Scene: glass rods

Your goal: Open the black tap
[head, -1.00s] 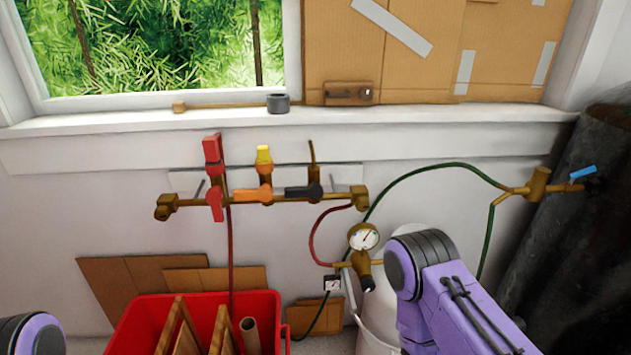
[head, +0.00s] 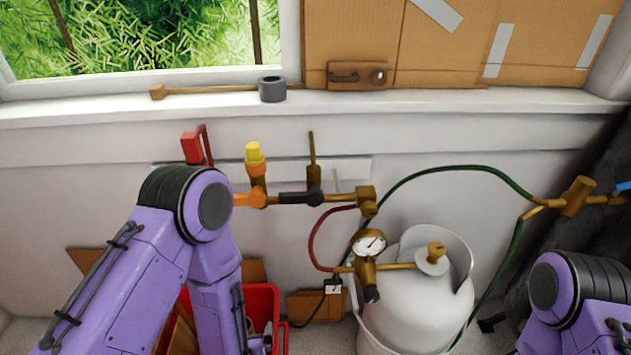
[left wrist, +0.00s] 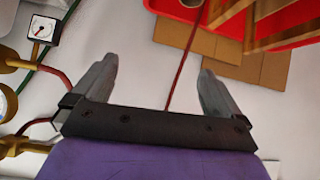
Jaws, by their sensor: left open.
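The black tap (head: 300,196) is a dark lever on the brass manifold pipe (head: 340,198) on the wall, right of the orange tap (head: 250,199). It lies roughly sideways along the pipe in the head view. My left arm bends down in front of the manifold's left part, and its hand is low near the red bin, mostly hidden. In the left wrist view my left gripper (left wrist: 155,70) is open and empty, with a thin red hose beyond its fingers. The black tap is not visible there. My right arm shows at lower right; its gripper is out of view.
A yellow tap (head: 254,154) and a red tap (head: 192,147) stand nearby. A pressure gauge (head: 370,243) and white gas cylinder (head: 415,305) stand below right. A green hose (head: 440,168) arcs right. The red bin (head: 262,300) with wooden pieces is below.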

